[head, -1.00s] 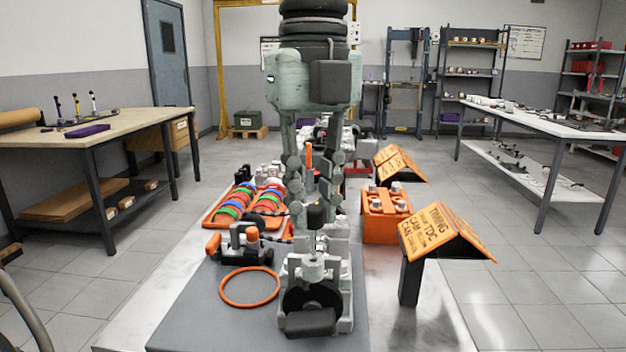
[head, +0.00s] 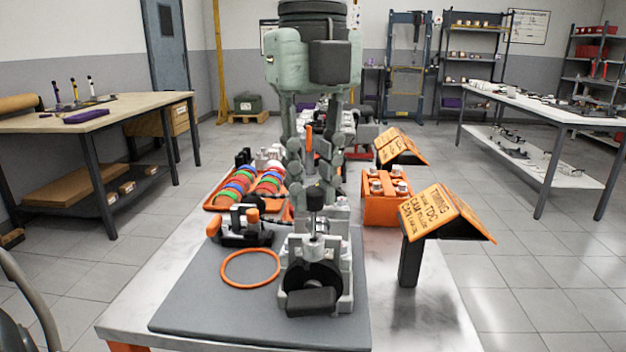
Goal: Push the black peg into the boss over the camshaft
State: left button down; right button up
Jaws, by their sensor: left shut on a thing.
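My left gripper (head: 314,184) hangs down in the middle of the head view, its pale green body above and its two grey linked fingers pointing down. It is shut on the black peg (head: 315,200), which is upright. The peg is over the pale grey boss (head: 315,243) of the cam stand. I cannot tell how deep its lower end sits in the boss. Below the boss, the camshaft (head: 312,276) shows as a dark round end with a black block in front of it. My right gripper is not in view.
The stand is on a grey mat (head: 205,305) with an orange ring (head: 250,267) and a black-and-orange tool (head: 240,226) to its left. An orange tray (head: 222,207) of coloured rings lies behind. At right are an orange box (head: 385,208) and a timing sign (head: 440,213).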

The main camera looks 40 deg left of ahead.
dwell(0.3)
pick_arm(q)
jog(key=shift+f+b, duration=0.4)
jog(key=shift+f, duration=0.05)
jog(key=shift+f+b, duration=1.2)
jog(key=shift+f, duration=0.1)
dwell(0.6)
jog(key=shift+r, duration=0.3)
jog(key=shift+f, duration=0.3)
dwell(0.8)
jog(key=shift+r, duration=0.3)
jog(key=shift+f+b, duration=0.35)
jog(key=shift+b, duration=0.05)
dwell(0.7)
jog(key=shift+r, duration=0.3)
dwell(0.4)
